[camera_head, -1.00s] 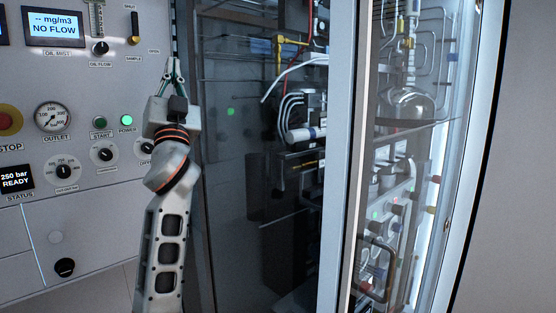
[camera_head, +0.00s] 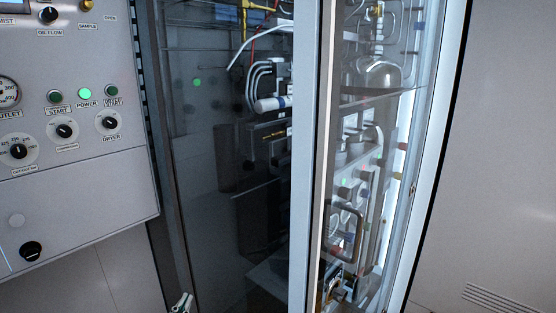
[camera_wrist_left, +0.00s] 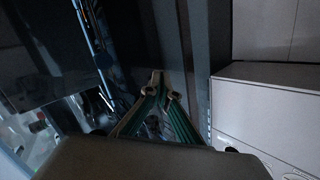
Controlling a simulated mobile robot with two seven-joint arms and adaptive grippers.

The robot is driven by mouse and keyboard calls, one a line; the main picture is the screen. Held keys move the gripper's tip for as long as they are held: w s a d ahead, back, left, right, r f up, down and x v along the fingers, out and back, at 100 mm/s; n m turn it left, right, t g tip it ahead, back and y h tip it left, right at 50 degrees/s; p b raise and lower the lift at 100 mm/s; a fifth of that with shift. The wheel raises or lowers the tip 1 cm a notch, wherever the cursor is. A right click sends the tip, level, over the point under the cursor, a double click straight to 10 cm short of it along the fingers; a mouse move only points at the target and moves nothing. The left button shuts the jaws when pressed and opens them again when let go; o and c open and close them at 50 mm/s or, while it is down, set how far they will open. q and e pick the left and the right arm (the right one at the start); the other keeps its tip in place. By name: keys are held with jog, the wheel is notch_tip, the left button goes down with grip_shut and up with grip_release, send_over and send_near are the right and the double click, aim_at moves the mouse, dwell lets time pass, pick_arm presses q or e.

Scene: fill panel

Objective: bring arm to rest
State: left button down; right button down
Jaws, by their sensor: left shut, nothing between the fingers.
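My left gripper (camera_head: 182,304) shows only as its fingertips at the bottom edge of the head view, in front of the lower part of the dark glass door. The rest of the left arm is out of that view. In the left wrist view the left gripper (camera_wrist_left: 159,87) has its two green-sided fingers meeting at the tips. The fingers are shut and hold nothing. My right gripper is in neither view.
The control panel (camera_head: 75,180) with knobs and a lit green power button (camera_head: 84,92) stands at the left. The dark glass door (camera_head: 205,200) and the lit cabinet with pipework fill the middle. A plain grey wall (camera_head: 490,150) is at the right.

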pick_arm(q)
jog(key=s+d+f+g+h, duration=0.1)
jog(key=s+d+f+g, duration=0.1)
jog(key=s+f, duration=0.8)
jog(key=s+d+f+g+h, duration=0.1)
jog(key=s+d+f+g, duration=0.1)
jog(key=s+f, duration=0.8)
jog(key=s+g, duration=0.1)
jog(key=s, duration=0.3)
jog(key=shift+s+n+g, duration=0.3)
jog(key=shift+s+g, duration=0.05)
jog(key=shift+g, duration=0.05)
